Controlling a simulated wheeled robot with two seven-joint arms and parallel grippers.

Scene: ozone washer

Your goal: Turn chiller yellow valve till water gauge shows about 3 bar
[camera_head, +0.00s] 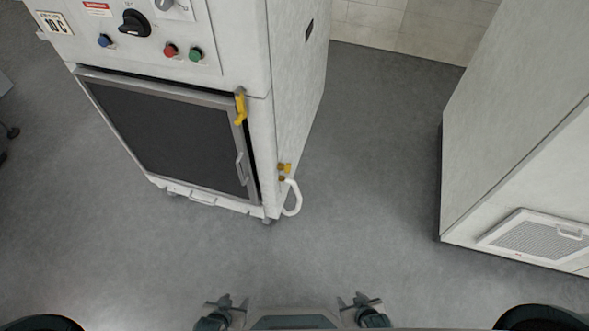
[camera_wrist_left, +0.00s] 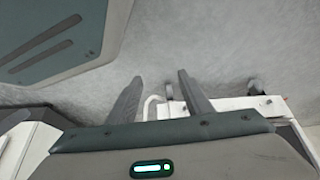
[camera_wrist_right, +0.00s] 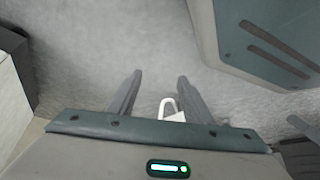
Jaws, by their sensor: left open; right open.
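The chiller (camera_head: 300,80) is a white cabinet at the upper left of the head view. A yellow valve handle (camera_head: 240,108) sits at its front right edge beside the dark door. A smaller yellow valve (camera_head: 285,167) sits low on its right side, above a white hose loop (camera_head: 293,198). A gauge (camera_head: 174,5) at the top edge is cut off and I cannot read it. My left gripper (camera_head: 228,300) and right gripper (camera_head: 360,299) are open and empty at the bottom of the head view, apart from the chiller. In the left wrist view (camera_wrist_left: 158,85) and right wrist view (camera_wrist_right: 160,85) the fingers are spread.
The chiller panel has a black knob (camera_head: 134,23) and red (camera_head: 170,50), green (camera_head: 195,54) and blue (camera_head: 104,40) buttons. A white cabinet (camera_head: 500,140) with a vent (camera_head: 537,237) stands at right. The grey floor (camera_head: 375,150) between them is clear.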

